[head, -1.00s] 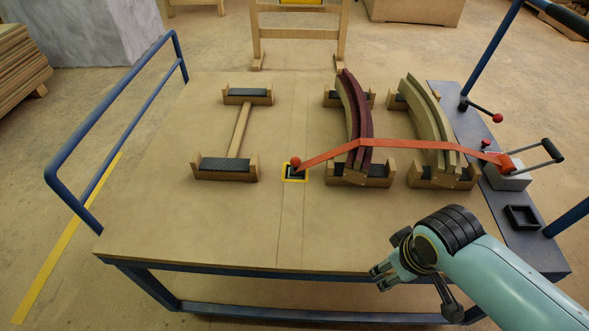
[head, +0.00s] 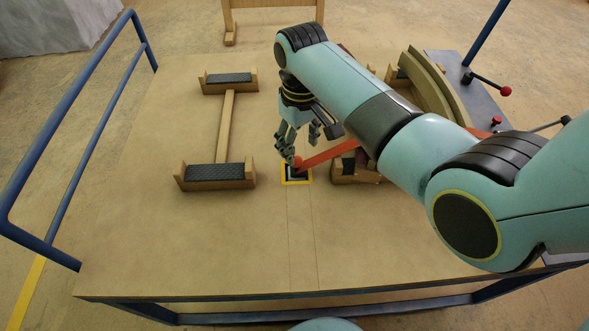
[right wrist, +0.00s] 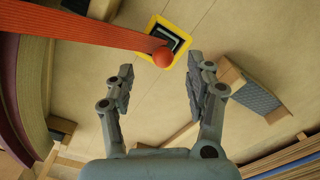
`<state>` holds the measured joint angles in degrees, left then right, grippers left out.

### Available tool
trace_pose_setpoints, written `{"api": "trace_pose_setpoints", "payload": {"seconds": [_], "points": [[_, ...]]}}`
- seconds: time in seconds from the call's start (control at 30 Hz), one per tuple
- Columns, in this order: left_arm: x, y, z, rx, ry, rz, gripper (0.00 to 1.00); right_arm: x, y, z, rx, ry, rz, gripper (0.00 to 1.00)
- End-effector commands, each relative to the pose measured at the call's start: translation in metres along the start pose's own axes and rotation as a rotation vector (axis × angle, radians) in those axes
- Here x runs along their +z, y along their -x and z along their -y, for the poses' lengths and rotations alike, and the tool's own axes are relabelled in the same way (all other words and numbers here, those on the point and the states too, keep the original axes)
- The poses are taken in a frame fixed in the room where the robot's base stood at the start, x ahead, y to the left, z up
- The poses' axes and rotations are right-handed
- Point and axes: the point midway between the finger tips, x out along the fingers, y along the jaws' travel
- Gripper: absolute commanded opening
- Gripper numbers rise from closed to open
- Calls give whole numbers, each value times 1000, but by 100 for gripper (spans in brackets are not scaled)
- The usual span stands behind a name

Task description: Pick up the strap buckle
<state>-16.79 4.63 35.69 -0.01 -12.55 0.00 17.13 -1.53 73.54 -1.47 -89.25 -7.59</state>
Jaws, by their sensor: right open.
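The orange-red strap (head: 324,152) ends in a round orange-red knob, which I take as the strap buckle (head: 297,162). The buckle sits at a small dark plate with a yellow border (head: 298,182) on the table. My right gripper (head: 302,149) is open and empty, with its fingers close by the buckle. In the right wrist view the buckle (right wrist: 163,57) shows between the two spread fingertips (right wrist: 160,66), with the strap running off to the left. How far it is from the fingers in depth is hard to tell. My left gripper is not in view.
A wooden stand with black pads (head: 217,171) is left of the buckle. My right arm covers most of the maroon curved laminations and part of the pale ones (head: 435,88). A lever with a red knob (head: 505,91) stands at right. The front tabletop is clear.

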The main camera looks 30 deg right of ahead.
Motion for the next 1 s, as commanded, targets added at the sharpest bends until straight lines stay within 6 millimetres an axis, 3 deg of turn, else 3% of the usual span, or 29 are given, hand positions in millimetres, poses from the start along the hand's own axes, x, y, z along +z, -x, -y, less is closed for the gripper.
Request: {"api": "trace_pose_setpoints", "payload": {"seconds": [0.1, 0.2, 0.5, 0.63, 0.8, 1.0], "points": [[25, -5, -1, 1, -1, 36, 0, -1, -15, 0, 0, -1, -1, 55], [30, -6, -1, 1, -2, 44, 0, -1, -22, 0, 0, -1, -2, 55], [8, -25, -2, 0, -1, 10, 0, -5, -66, 4, 1, -1, -1, 55], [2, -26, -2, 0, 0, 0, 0, -6, -70, 4, 1, -1, -4, 55], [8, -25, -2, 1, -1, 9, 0, -6, -69, 4, 1, -1, -4, 55], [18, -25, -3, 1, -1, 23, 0, -6, -69, 4, 1, -1, -4, 30]]}}
